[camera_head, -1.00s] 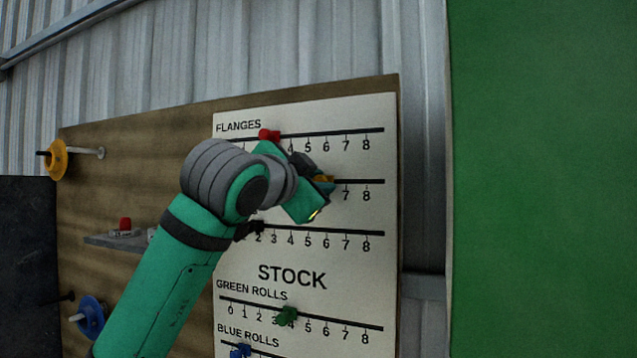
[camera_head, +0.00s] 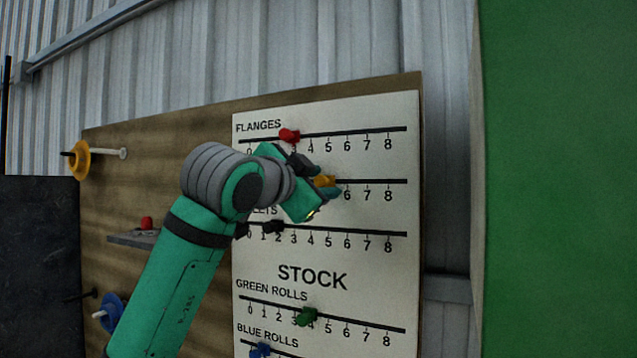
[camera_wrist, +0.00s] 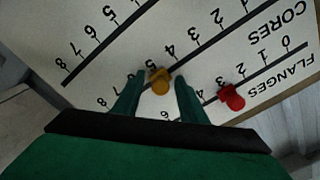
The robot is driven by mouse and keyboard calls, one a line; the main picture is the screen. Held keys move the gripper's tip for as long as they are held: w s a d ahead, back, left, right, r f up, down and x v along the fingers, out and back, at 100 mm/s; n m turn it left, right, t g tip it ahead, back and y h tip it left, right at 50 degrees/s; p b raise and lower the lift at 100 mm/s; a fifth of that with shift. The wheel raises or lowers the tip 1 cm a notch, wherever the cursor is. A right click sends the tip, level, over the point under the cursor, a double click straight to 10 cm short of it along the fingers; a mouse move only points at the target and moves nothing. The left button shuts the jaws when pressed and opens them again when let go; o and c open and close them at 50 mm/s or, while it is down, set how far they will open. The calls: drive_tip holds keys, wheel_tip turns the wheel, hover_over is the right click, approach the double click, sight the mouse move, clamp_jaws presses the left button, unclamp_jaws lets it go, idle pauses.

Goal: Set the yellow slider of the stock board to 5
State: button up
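The stock board (camera_head: 330,258) is a white panel with several number lines. The yellow slider (camera_head: 325,181) is on its second line from the top, CORES in the wrist view, at about 5. It also shows in the wrist view (camera_wrist: 160,82), with the digit 5 partly showing beside it. My gripper (camera_wrist: 158,88) is open around the yellow slider, one finger on each side, with small gaps to it. I cannot tell whether either finger touches it. In the head view my gripper (camera_head: 322,188) partly hides the line and its lower numbers.
The red slider (camera_head: 289,135) sits near 3 on FLANGES just above, close to my gripper. A black slider (camera_head: 273,227) is on the line below. Green (camera_head: 306,316) and blue (camera_head: 260,350) sliders are lower. A small shelf (camera_head: 130,239) stands left.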

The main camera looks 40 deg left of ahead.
drive_tip(key=s+d, duration=0.1)
drive_tip(key=s, duration=0.9)
drive_tip(key=shift+s+d, duration=0.35)
